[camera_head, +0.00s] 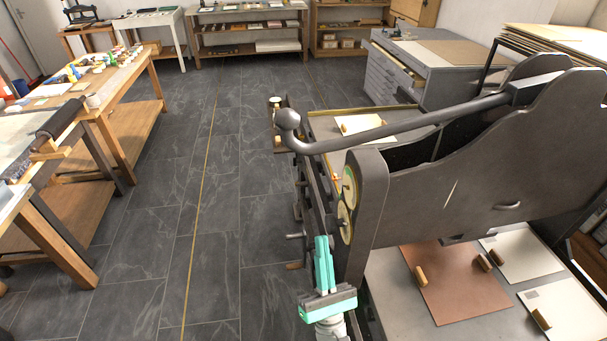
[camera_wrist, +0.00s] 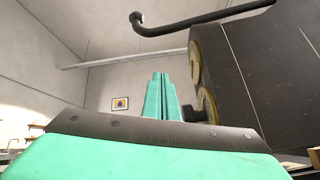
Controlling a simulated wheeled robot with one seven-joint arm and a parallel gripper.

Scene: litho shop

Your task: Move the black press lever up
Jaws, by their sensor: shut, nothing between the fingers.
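The black press lever (camera_head: 400,127) is a long curved bar with a round knob at its left end. It runs from the upper right of the press down to the left, and its knob end stands out over the press's left side. In the wrist view the lever (camera_wrist: 190,27) crosses the top, above my gripper. My gripper (camera_head: 321,240) is teal, points up and is shut and empty. It is below the lever knob, beside the press's left side, apart from the lever. In the wrist view its fingertips (camera_wrist: 160,76) are together.
The dark press frame (camera_head: 450,190) with round brass-coloured discs stands right of my gripper. Small handles stick out along the press's side near my gripper. The press bed (camera_head: 385,280) carries boards and sheets. Open tiled floor (camera_head: 235,200) lies left, with wooden tables beyond.

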